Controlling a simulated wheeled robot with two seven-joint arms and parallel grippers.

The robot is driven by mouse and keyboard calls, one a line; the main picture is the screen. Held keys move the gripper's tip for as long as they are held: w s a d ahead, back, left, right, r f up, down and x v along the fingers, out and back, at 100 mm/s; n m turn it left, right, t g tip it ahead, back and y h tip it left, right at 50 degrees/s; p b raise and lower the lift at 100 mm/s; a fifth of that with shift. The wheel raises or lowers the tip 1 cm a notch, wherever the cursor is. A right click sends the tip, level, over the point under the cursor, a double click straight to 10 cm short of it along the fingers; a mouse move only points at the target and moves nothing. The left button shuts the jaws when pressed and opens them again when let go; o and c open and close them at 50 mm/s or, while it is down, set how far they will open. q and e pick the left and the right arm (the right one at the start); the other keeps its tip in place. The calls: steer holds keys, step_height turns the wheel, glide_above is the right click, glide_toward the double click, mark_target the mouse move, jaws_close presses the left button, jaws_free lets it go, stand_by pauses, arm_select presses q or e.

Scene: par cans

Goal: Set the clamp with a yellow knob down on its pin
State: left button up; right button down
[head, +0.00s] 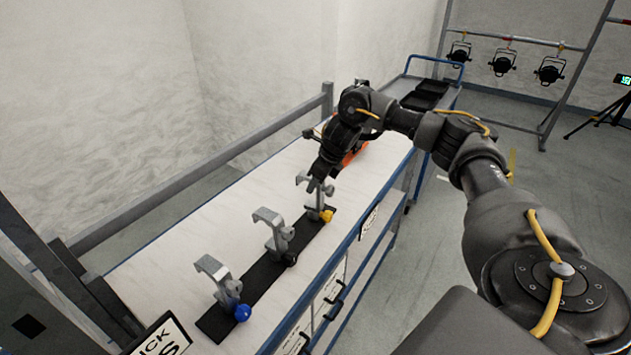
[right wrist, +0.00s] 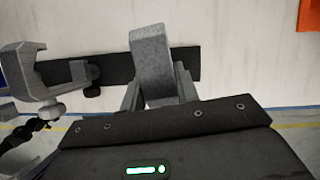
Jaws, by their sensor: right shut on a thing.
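The grey clamp with the yellow knob (head: 326,215) is at the far end of the black strip (head: 262,272) on the cart top. My right gripper (head: 320,184) points down at this clamp and is shut on it. In the right wrist view the clamp's grey body (right wrist: 151,55) stands between the fingers (right wrist: 158,92), over the dark strip (right wrist: 210,62). The pin is hidden, and I cannot tell whether the clamp touches the strip. My left gripper is not in view.
A clamp with a black knob (head: 275,230) and one with a blue knob (head: 215,272) stand nearer on the strip. An orange object (head: 356,152) lies behind my wrist. Black trays (head: 432,88) are at the far end.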

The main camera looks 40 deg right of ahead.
steer(key=shift+f, duration=0.25)
steer(key=c, duration=1)
jaws_free()
steer(key=shift+o, duration=0.6)
steer(key=o, duration=0.5)
steer(key=shift+p+v, duration=4)
steer(key=shift+v, duration=1.5)
steer(key=shift+s+f, duration=0.1)
